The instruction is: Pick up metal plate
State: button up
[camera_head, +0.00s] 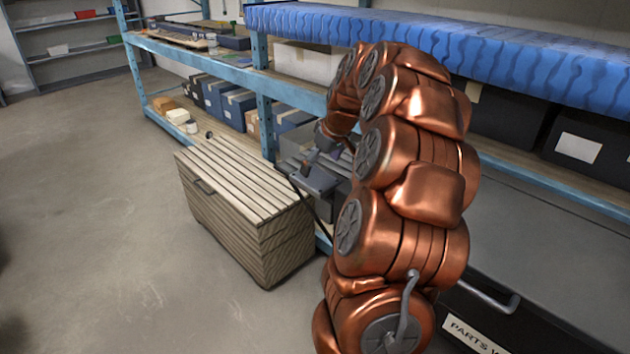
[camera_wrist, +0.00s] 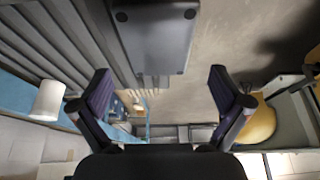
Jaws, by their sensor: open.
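A flat grey metal plate (camera_wrist: 158,38) with dark round spots near its corners shows at the top middle of the wrist view. It appears beyond the gap between my fingers, beside grey slats. My gripper (camera_wrist: 160,74) is open, with one dark finger on each side and nothing between them. In the head view my gripper (camera_head: 313,176) is beside the right end of the slatted wooden chest (camera_head: 244,177), partly hidden by my copper arm.
A blue-framed shelf (camera_head: 198,53) with several boxes stands behind the chest. A blue rippled cover (camera_head: 450,42) lies along the upper right shelf. A grey cabinet (camera_head: 540,270) is at right. A white cylinder (camera_wrist: 47,101) shows in the wrist view. The concrete floor at left is clear.

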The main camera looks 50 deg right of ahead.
aim_at(315, 178)
jog(key=p+x, duration=0.1)
jog(key=x, duration=0.3)
jog(key=shift+f, duration=0.4)
jog(key=shift+c, duration=0.4)
jog(key=c, duration=1.2)
